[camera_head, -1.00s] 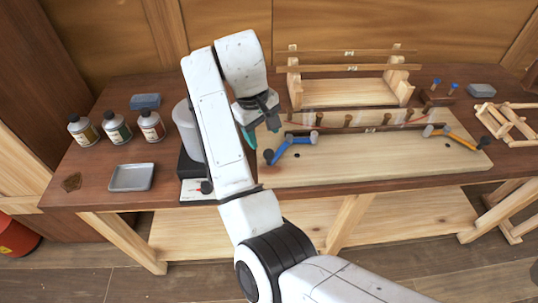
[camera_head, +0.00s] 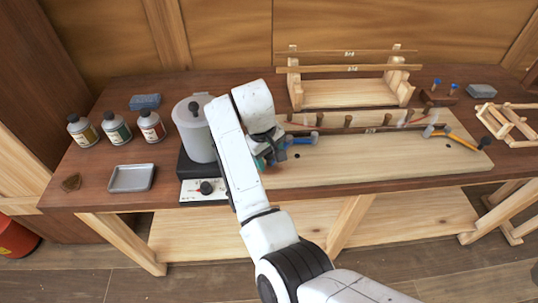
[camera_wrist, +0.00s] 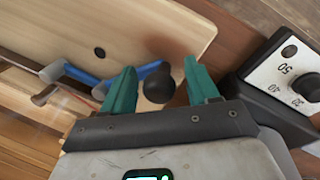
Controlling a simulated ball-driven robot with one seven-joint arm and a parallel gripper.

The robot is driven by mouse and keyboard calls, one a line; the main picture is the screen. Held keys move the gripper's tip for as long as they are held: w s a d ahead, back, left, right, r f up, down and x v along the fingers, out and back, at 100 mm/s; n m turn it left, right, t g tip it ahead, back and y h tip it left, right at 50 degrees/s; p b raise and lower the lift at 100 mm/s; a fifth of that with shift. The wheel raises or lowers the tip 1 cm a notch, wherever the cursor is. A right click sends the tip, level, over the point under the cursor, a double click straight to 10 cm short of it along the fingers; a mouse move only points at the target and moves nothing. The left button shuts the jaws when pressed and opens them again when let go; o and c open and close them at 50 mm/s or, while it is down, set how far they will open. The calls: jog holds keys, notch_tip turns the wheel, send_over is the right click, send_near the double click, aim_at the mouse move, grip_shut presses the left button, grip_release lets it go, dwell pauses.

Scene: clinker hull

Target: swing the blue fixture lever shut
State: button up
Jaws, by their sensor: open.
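The blue fixture lever (camera_head: 303,140) sits at the left end of the long board on the bench; in the head view my gripper hides its handle. My gripper (camera_head: 270,158) is low over the board's left end. In the wrist view the blue lever (camera_wrist: 150,69) runs in from the left and ends in a dark ball knob (camera_wrist: 172,83). The open green fingers of my gripper (camera_wrist: 162,70) stand on either side of the knob. I cannot tell whether they touch it.
A second lever (camera_head: 455,138), orange-yellow, is at the board's right end. A grey pot (camera_head: 194,135) on a dialled base (camera_head: 201,190) stands just left of my arm. Bottles (camera_head: 117,128) and a grey tray (camera_head: 132,178) are farther left. A wooden rack (camera_head: 350,92) stands behind the board.

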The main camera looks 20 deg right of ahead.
grip_shut()
dwell(0.4)
